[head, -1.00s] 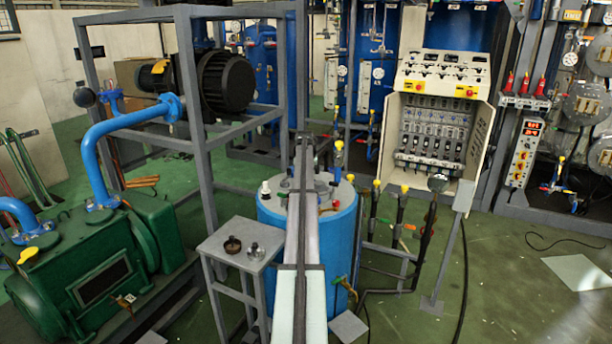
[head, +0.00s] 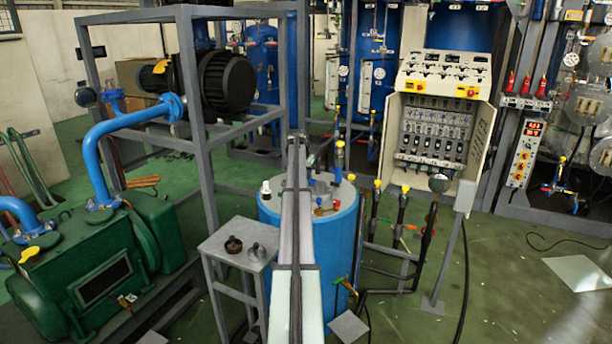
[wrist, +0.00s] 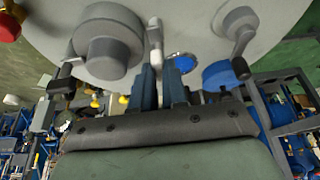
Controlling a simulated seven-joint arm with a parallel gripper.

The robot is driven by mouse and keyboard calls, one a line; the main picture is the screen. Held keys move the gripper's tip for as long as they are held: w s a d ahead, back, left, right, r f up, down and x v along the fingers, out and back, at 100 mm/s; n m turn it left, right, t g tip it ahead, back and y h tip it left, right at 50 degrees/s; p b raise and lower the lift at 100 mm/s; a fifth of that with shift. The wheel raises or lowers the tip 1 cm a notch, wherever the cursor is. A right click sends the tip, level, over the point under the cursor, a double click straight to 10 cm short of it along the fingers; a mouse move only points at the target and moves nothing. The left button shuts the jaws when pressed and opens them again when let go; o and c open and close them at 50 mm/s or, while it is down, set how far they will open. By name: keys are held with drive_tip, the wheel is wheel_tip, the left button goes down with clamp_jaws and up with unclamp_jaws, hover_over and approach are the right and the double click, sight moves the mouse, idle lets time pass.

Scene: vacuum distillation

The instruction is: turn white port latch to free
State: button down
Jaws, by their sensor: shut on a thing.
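A thin white lever (wrist: 155,35), apparently the white port latch, stands at the fingertips. The gripper is shut on it; the exact contact is partly hidden by the fingers. A grey round port (wrist: 108,45) is left of it and a grey crank handle (wrist: 238,35) right of it. In the head view, my arm crosses the blue tank (head: 340,250) and hides the latch and fingertips.
In the head view, a small grey table (head: 235,240) with two small parts stands left of the tank. A metal frame (head: 195,130) rises behind it, and yellow-topped valves (head: 377,185) stand to the right.

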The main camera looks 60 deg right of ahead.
drive_tip(key=c, duration=1.2)
unclamp_jaws()
drive_tip(key=shift+o, duration=0.2)
drive_tip(key=v, duration=1.4)
drive_tip(key=shift+f, duration=0.15)
